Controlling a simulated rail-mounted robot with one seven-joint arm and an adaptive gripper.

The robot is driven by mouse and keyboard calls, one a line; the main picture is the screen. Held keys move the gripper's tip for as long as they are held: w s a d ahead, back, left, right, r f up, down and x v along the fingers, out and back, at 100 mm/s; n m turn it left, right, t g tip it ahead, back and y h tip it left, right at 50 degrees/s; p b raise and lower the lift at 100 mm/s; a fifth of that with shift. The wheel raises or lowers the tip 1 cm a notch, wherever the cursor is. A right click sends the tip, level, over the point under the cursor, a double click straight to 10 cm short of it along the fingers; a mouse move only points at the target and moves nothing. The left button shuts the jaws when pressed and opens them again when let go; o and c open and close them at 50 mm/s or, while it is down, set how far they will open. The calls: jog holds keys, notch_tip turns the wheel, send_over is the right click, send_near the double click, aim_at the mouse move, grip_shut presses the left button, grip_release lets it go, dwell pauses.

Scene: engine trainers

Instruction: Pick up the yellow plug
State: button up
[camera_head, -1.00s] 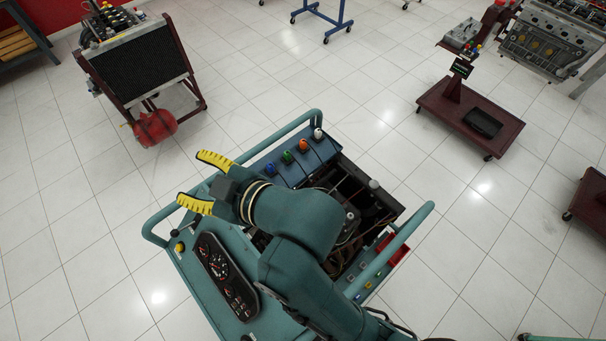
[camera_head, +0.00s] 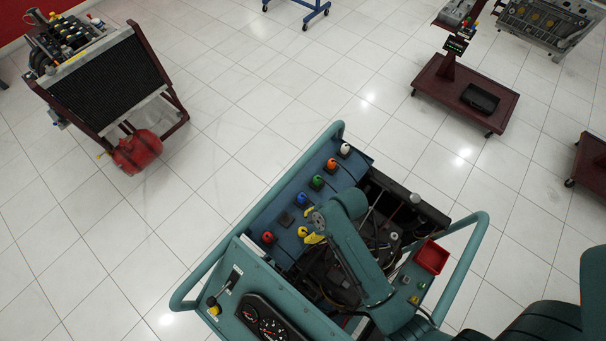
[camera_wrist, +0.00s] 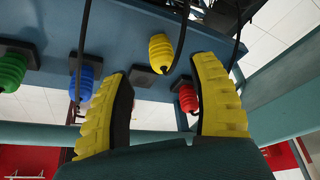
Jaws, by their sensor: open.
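The yellow plug (camera_head: 303,231) is on the blue panel (camera_head: 255,228) of the teal engine trainer, by the row of coloured plugs. In the wrist view the ribbed yellow plug (camera_wrist: 160,52) sits at a dark base on the panel, just ahead of my fingertips and between their lines. My gripper (camera_head: 312,226) is beside it in the head view, with yellow finger pads. In the wrist view my gripper (camera_wrist: 160,75) is open with nothing between its fingers. Whether a finger touches the plug cannot be told.
A red plug (camera_wrist: 188,97) is close to the right finger, and a blue plug (camera_wrist: 80,85) is near the left one. A green plug (camera_wrist: 12,72) is farther left. Black cables hang near the plugs. A teal rail (camera_head: 205,275) edges the trainer, and a red tray (camera_head: 432,257) lies to the right.

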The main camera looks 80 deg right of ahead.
aim_at(305, 230)
jog(key=x, duration=0.6)
jog(key=shift+a, duration=0.1)
jog(key=shift+c, duration=0.3)
grip_shut()
